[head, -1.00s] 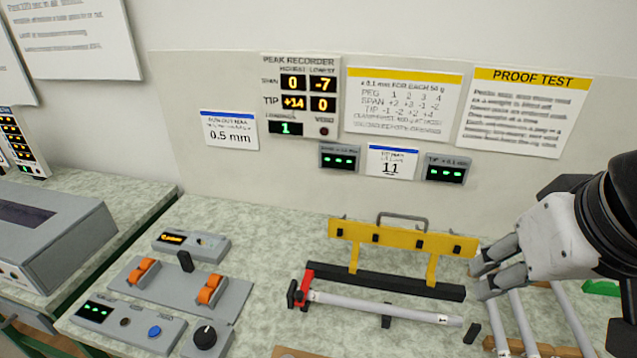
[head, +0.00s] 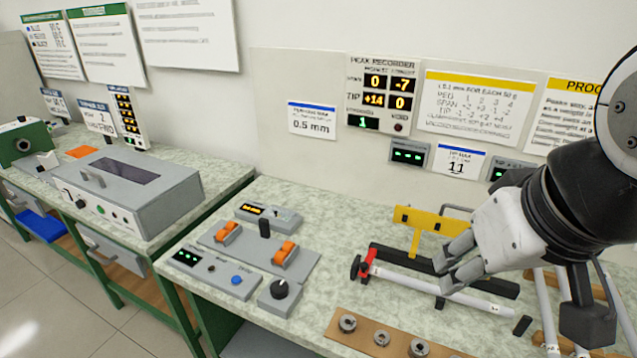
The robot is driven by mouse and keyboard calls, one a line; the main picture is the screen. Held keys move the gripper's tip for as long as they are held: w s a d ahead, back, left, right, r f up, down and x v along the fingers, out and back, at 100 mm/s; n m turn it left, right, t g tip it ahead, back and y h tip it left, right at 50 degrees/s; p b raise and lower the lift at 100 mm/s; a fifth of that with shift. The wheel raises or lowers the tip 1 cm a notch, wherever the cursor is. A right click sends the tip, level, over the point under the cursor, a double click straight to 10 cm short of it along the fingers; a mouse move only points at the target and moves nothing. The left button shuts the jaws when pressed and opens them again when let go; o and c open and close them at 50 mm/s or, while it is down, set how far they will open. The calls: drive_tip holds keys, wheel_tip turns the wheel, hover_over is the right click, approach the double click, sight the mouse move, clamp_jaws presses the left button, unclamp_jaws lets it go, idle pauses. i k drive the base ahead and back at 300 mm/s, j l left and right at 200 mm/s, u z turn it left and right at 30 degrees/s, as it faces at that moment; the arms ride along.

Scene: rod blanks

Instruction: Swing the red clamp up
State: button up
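The red clamp (head: 369,261) stands at the left end of the black bar (head: 405,259) on the bench, with a black knob on its left side. The left end of a white rod (head: 400,281) lies at the clamp, and the rod runs right in front of the bar. I cannot tell whether the clamp grips the rod. My gripper (head: 443,277) is to the right of the clamp, with its fingers pointing left toward it. The two fingers are apart with nothing visible between them. They overlap the bar and rod in the picture, and contact cannot be told.
A yellow rail (head: 420,219) stands behind the bar, partly hidden by my gripper. A wooden board with metal rings (head: 345,338) lies in front. A grey panel with orange clips (head: 258,262) is to the left. More white rods (head: 541,300) lie at right.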

sight(365, 265)
drive_tip(key=j+z, duration=0.25)
drive_tip(key=j, duration=0.25)
drive_tip(key=j+z, duration=0.25)
drive_tip(key=j, duration=0.3)
drive_tip(key=i+j+z, duration=0.1)
drive_tip(key=i+j, duration=0.15)
drive_tip(key=i, duration=0.15)
